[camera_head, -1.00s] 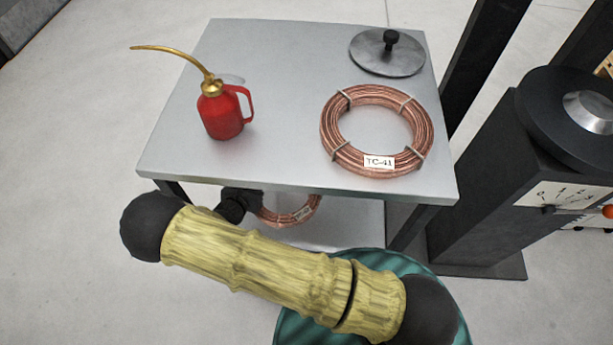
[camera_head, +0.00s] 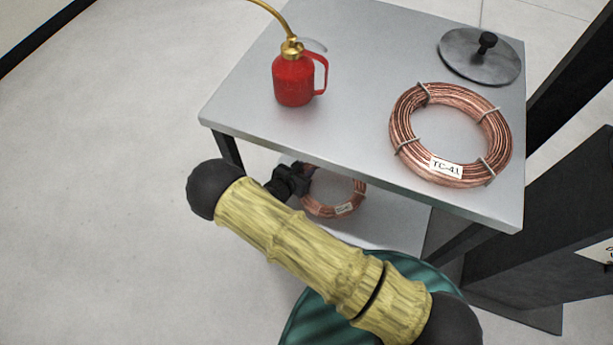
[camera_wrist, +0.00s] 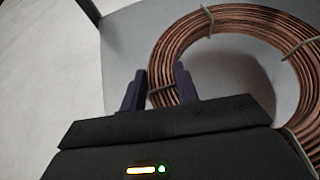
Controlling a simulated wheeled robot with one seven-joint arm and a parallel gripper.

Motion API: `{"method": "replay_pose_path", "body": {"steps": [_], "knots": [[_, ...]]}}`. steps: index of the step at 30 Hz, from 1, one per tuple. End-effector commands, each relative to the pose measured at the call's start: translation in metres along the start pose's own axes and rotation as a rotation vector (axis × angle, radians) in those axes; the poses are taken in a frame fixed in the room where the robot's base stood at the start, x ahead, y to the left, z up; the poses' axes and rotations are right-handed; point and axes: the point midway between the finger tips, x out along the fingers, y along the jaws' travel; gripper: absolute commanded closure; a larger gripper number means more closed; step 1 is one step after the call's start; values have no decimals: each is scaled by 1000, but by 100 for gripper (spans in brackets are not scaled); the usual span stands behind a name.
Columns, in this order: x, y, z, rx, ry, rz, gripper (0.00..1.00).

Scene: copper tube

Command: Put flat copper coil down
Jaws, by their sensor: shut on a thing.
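My gripper (camera_head: 303,176) reaches in under the tabletop at the coil's left side. In the wrist view the coil (camera_wrist: 205,32) lies flat over the grey shelf surface (camera_wrist: 122,50). My gripper's two dark fingers (camera_wrist: 160,88) are on either side of the coil's near-left rim, shut on it at a tie. I cannot tell whether the coil rests fully on the shelf.
On the tabletop (camera_head: 350,110) are a red oil can (camera_head: 293,80), a larger copper coil (camera_head: 402,115) labelled TC-41 and a grey disc with a black knob (camera_head: 470,62). A table leg (camera_head: 228,150) stands left of my gripper. A dark machine column (camera_head: 545,235) stands at right.

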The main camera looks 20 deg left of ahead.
Motion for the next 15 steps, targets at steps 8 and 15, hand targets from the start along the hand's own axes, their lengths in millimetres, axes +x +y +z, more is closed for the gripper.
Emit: {"method": "replay_pose_path", "body": {"steps": [8, 15], "knots": [[0, 0, 1, -1, -4, 0, 100], [15, 0, -24, -1, -3, -1, 100]]}}
